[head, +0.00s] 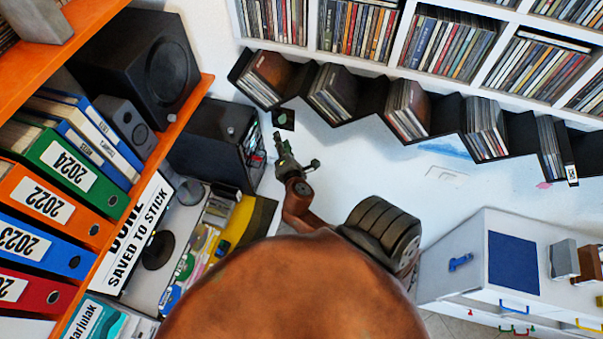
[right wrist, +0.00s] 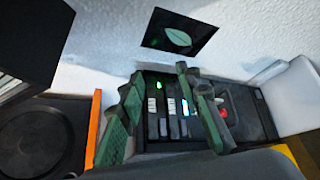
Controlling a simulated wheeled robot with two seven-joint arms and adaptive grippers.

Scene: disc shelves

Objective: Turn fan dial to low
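A black box-shaped unit (head: 215,140) stands on the left, beside the white wall. Its front panel (right wrist: 168,110) shows in the right wrist view with several dark slots, a small green light and a lit cyan spot. A round red part (right wrist: 224,112) sits on the panel's right side, partly behind a finger. I cannot tell whether it is the fan dial, and no low marking can be read. My right gripper (head: 279,148) is in front of this unit. In the right wrist view its two green fingers (right wrist: 160,74) are apart with nothing between them. My left gripper is not in view.
A black speaker (head: 150,62) and several coloured binders (head: 75,170) fill the orange shelves (head: 190,105) on the left. A zigzag black disc rack (head: 375,98) hangs at the back. A white cabinet (head: 455,235) stands at the right.

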